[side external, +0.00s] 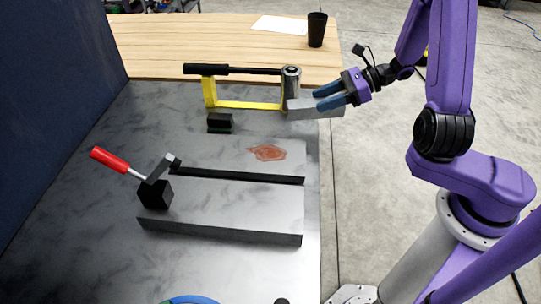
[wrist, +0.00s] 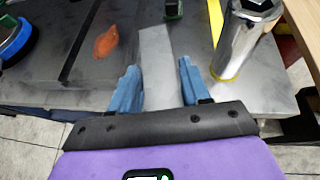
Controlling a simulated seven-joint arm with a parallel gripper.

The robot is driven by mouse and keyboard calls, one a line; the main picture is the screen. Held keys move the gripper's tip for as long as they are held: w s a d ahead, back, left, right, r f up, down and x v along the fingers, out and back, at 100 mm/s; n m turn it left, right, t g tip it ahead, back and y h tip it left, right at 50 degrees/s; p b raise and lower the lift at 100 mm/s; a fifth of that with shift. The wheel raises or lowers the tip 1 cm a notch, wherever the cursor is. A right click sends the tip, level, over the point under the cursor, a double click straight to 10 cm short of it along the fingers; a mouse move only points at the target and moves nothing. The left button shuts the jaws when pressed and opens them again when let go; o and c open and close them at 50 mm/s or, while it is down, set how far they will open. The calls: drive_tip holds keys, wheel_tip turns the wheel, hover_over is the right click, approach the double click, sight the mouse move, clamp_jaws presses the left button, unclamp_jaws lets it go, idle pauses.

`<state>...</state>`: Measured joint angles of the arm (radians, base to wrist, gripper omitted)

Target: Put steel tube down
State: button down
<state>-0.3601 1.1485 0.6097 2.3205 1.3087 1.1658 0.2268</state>
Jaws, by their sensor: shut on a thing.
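The steel tube (side external: 303,109) is a plain grey bar with flat sides. In the side view it lies level, just over or at the right edge of the metal table (side external: 70,200); I cannot tell whether it touches. My gripper (side external: 325,97), with blue fingers, comes from the right and is shut on it. In the wrist view the tube (wrist: 158,55) runs away from me between the two fingers (wrist: 158,82); its near end is hidden by the gripper body. The fixture plate (side external: 240,205), with a dark slot, lies lower left, apart from the tube.
A red-handled clamp (side external: 110,160) sits left. A black block (side external: 220,122) and a reddish stain (side external: 267,152) lie mid-table. A black cup (side external: 317,30) stands behind.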

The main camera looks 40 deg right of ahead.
drive_tip(key=s+a+r+n+g+y, duration=0.1)
drive_tip(key=s+a+r+n+g, duration=0.25)
drive_tip(key=s+a+r, duration=0.45)
drive_tip(key=s+a+r+n+g+y, duration=0.1)
drive_tip(key=s+a+r+n+g, duration=0.25)
drive_tip(key=a, duration=0.85)
hover_over(237, 170)
drive_tip(key=shift+m, duration=0.3)
drive_tip(key=shift+f, duration=4.95)
drive_tip(key=shift+f+y, duration=0.3)
drive_tip(key=shift+f, duration=1.25)
drive_tip(key=shift+f, duration=0.15)
drive_tip(key=c, duration=0.5)
unclamp_jaws()
